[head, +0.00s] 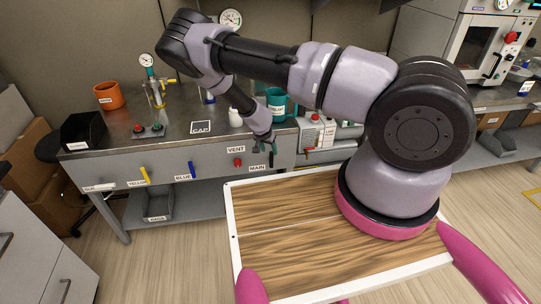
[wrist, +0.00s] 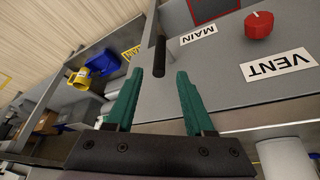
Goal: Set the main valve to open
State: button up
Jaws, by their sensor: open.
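A dark lever handle (wrist: 159,52) stands out from the grey panel beside the MAIN label (wrist: 198,34). I take it for the main valve. My gripper (wrist: 157,80) is open, and the handle's near end shows between its two green fingertips, with a gap on both sides. How deep the handle lies between them I cannot tell. In the head view my gripper (head: 268,148) is at the bench front, just above the MAIN label (head: 257,168), and the handle is not clearly seen there.
A red knob (wrist: 262,25) with a VENT label (wrist: 278,65) sits close by on the panel. A yellow lever (head: 145,175) and a blue lever (head: 192,170) are farther left. A white bottle (head: 235,117) and a teal mug (head: 277,101) stand on the bench above.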

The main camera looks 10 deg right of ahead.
jog(key=v, duration=0.4)
dwell(0.3)
